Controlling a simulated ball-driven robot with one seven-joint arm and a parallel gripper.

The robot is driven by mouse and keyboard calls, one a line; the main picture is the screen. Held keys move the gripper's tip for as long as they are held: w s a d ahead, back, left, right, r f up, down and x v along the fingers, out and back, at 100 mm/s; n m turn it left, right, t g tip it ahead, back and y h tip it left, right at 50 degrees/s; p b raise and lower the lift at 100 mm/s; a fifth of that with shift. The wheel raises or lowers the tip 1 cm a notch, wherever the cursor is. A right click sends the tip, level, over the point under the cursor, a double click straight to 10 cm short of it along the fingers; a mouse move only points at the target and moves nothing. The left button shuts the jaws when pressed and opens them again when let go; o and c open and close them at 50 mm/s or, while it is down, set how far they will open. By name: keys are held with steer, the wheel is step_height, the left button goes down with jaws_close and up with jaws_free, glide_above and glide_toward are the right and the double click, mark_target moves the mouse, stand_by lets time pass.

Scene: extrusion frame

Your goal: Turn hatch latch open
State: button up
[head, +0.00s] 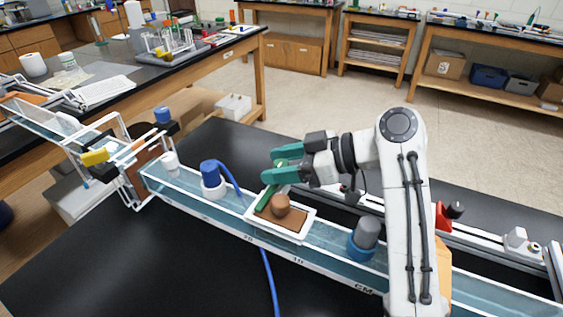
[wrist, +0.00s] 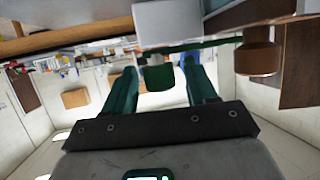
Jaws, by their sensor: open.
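The hatch (head: 268,212) is a brown panel in a white frame on top of the long clear channel, with a round brown knob (head: 280,204). A dark green bar (head: 266,198), which looks like the latch, lies along the panel's left side. My gripper (head: 272,165) has green fingers and is open, just above and behind the bar in the head view. In the wrist view a dark green rounded piece (wrist: 158,76) shows between the two spread fingers, with gaps on both sides; I cannot tell whether either finger touches it. The brown knob (wrist: 258,58) is to their right.
A blue-capped fitting (head: 210,174) with a blue hose stands on the channel left of the hatch. A grey-and-blue cylinder (head: 365,238) stands right of it, near my arm. A white rail with a red clamp (head: 443,215) runs behind. The black bench in front is mostly clear.

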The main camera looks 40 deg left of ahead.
jaws_close()
stand_by(0.4)
